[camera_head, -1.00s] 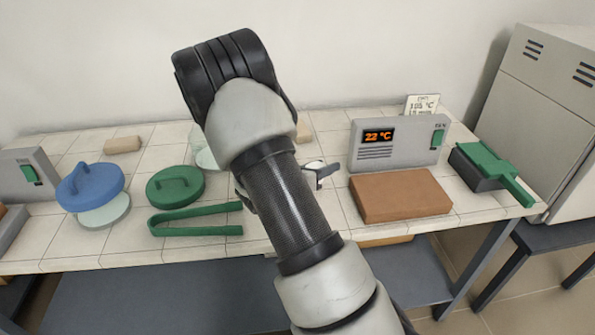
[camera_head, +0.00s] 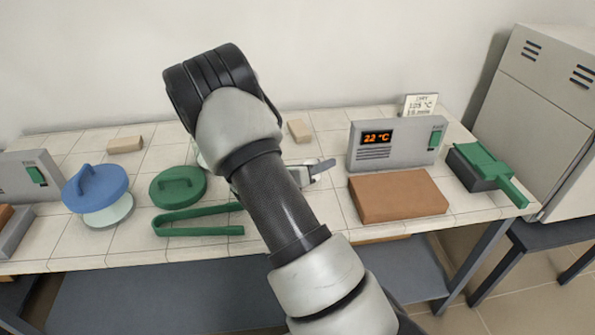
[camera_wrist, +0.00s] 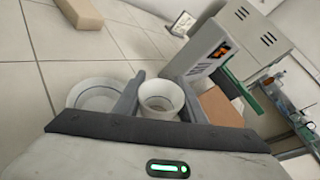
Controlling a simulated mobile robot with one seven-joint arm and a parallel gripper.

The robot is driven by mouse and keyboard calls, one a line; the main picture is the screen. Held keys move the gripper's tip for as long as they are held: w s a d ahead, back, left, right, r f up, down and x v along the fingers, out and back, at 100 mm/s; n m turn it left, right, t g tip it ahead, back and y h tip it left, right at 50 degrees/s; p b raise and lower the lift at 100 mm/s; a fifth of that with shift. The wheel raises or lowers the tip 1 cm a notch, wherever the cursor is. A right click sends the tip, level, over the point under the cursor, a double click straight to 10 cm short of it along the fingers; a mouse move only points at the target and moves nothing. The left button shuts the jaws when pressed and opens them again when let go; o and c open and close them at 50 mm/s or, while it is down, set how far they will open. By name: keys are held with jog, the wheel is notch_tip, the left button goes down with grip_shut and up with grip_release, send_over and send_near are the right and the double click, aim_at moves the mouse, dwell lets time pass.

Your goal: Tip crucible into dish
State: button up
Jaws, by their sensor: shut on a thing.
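The crucible (camera_wrist: 161,104), a small white cup with a dark line at its rim, is between the two fingers of my gripper (camera_wrist: 161,84) in the wrist view. My gripper is shut on it. Its mouth faces the camera; I cannot tell its exact tilt or contents. A wider pale dish (camera_wrist: 94,98) with a dark rim line is just left of the left finger, partly hidden by my gripper. In the head view a sliver of a pale dish (camera_head: 201,160) shows behind my arm. My arm hides most of the gripper and crucible there.
Left on the tiled bench are a blue lid (camera_head: 95,188) on a glass dish, a green lid (camera_head: 178,187) and green tongs (camera_head: 200,230). Right are a brown block (camera_head: 398,195), a display unit (camera_head: 370,150) reading 22 °C, and a green-topped tool (camera_head: 485,165). A tan block (camera_head: 299,130) lies behind.

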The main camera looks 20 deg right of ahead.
jog(key=shift+w+a+r+n+p, duration=0.1)
jog(key=shift+w+n+p, duration=0.15)
jog(key=shift+n+p, duration=0.05)
jog(key=shift+r, duration=0.15)
jog(key=shift+w+a+r+n+g+p, duration=0.1)
jog(key=shift+n+g+p, duration=0.35)
jog(key=shift+p, duration=0.4)
jog(key=shift+h, duration=0.3)
jog(key=shift+n, duration=0.25)
jog(key=shift+r+p, duration=0.2)
jog(key=shift+p, duration=0.3)
jog(key=shift+n+p, duration=0.4)
jog(key=shift+n, duration=0.1)
jog(key=shift+r+h, duration=0.1)
jog(key=shift+h, duration=0.2)
